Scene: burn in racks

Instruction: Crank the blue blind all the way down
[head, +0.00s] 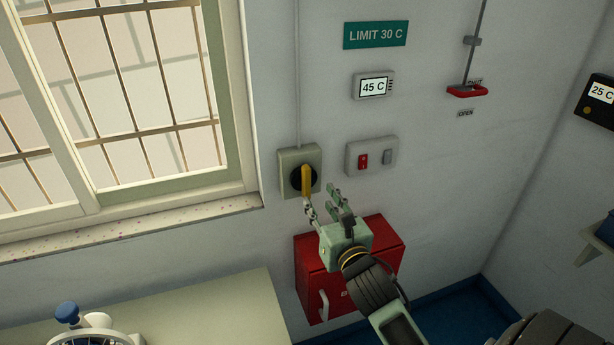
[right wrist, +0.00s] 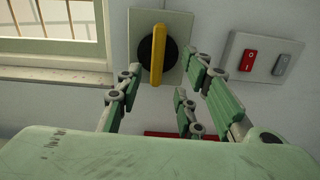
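No blind shows in either view; the window (head: 120,110) at the left has bars and bare glass. A yellow handle (head: 306,181) stands upright on a black dial in a grey-green wall box (head: 286,158), right of the window. It also shows in the right wrist view (right wrist: 157,60). My right gripper (head: 322,198) is open just below the handle, with its fingers spread and pointing toward it. The handle lies ahead between the fingers, and I see no grip on it. A wheel with a blue knob (head: 67,312) is partly in view at the lower left. My left gripper is not in view.
A red cabinet (head: 310,262) is behind and below my right gripper. A switch plate (head: 372,156) with a red and a grey switch is right of the box. A red pull handle (head: 467,91) hangs higher right. A pale counter (head: 220,310) fills the lower left.

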